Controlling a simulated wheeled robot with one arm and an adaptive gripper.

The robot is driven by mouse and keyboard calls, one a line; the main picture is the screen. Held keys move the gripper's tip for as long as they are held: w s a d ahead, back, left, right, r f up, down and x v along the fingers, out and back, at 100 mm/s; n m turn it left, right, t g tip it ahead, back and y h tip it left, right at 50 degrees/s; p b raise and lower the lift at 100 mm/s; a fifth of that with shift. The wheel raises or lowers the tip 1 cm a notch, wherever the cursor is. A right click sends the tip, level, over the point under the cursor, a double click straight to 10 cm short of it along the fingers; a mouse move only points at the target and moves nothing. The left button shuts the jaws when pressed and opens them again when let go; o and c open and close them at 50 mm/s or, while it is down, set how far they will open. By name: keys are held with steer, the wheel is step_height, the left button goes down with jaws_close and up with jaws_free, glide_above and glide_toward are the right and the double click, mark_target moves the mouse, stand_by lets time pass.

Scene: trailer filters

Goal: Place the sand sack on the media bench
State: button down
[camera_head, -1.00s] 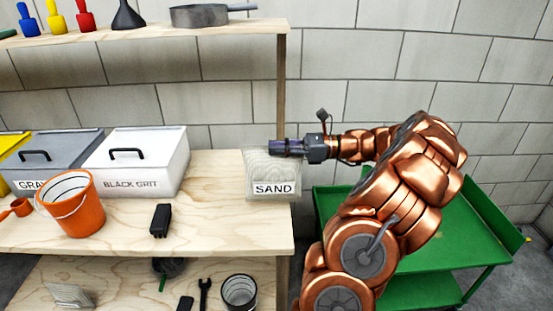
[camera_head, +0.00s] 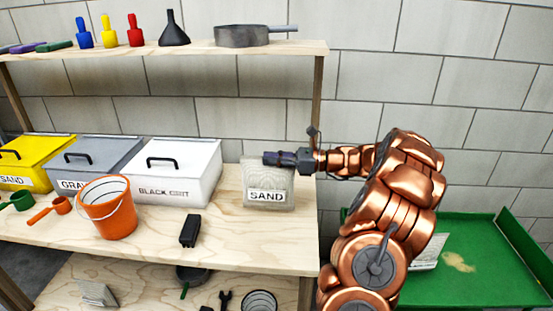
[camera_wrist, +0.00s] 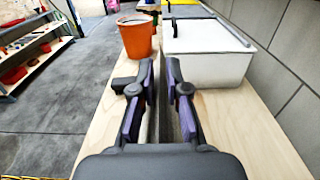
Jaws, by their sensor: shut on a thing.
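The sand sack (camera_head: 268,188), a clear bag with a white SAND label, is upright at the right end of the wooden media bench (camera_head: 230,225). My gripper (camera_head: 275,159) comes from the right and is shut on the sack's top. I cannot tell whether the sack's bottom touches the bench top. In the wrist view my gripper (camera_wrist: 160,85) points along the bench, with the sack a thin edge between the fingers, mostly hidden.
A white BLACK GRIT bin (camera_head: 180,180) stands left of the sack, with grey and yellow bins beyond. An orange bucket (camera_head: 108,215) and a black block (camera_head: 190,231) are nearer the front. A shelf (camera_head: 200,52) runs above. A green cart (camera_head: 480,275) is at right.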

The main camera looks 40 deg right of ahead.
mark_target(272, 171)
steer(key=shift+f, duration=1.5)
steer(key=c, duration=1.2)
jaws_free()
steer(key=shift+f, duration=0.15)
steer(key=v, duration=1.2)
steer(key=shift+b, duration=0.35)
